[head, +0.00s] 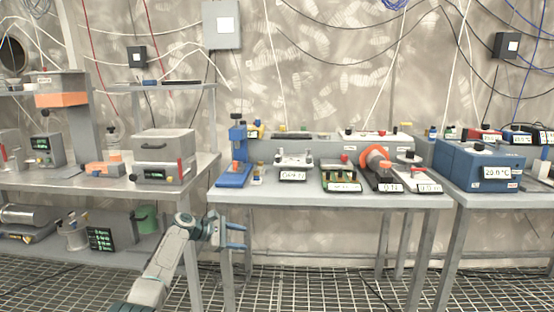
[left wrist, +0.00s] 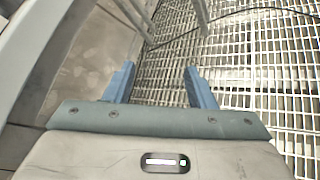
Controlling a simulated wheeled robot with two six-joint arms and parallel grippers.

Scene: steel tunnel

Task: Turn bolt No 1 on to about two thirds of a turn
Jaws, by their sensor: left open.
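I cannot make out a bolt marked No 1 at this size. Several small bench devices stand on the middle table (head: 330,198), among them a grey one with a display (head: 293,176), a green-edged one (head: 342,178) and a dark one with an orange ring (head: 377,157). My left gripper (head: 237,237) is open and empty, below and in front of the middle table's left end. In the left wrist view its two blue fingers (left wrist: 160,84) stand apart over floor grating, with nothing between them. My right gripper is not in view.
A blue press (head: 236,160) stands at the middle table's left end. A blue box reading 20.0 °C (head: 480,163) stands on the right table. A grey box with a handle (head: 163,155) sits on the left table. Table legs rise near my left arm; the grating floor (head: 330,290) is open.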

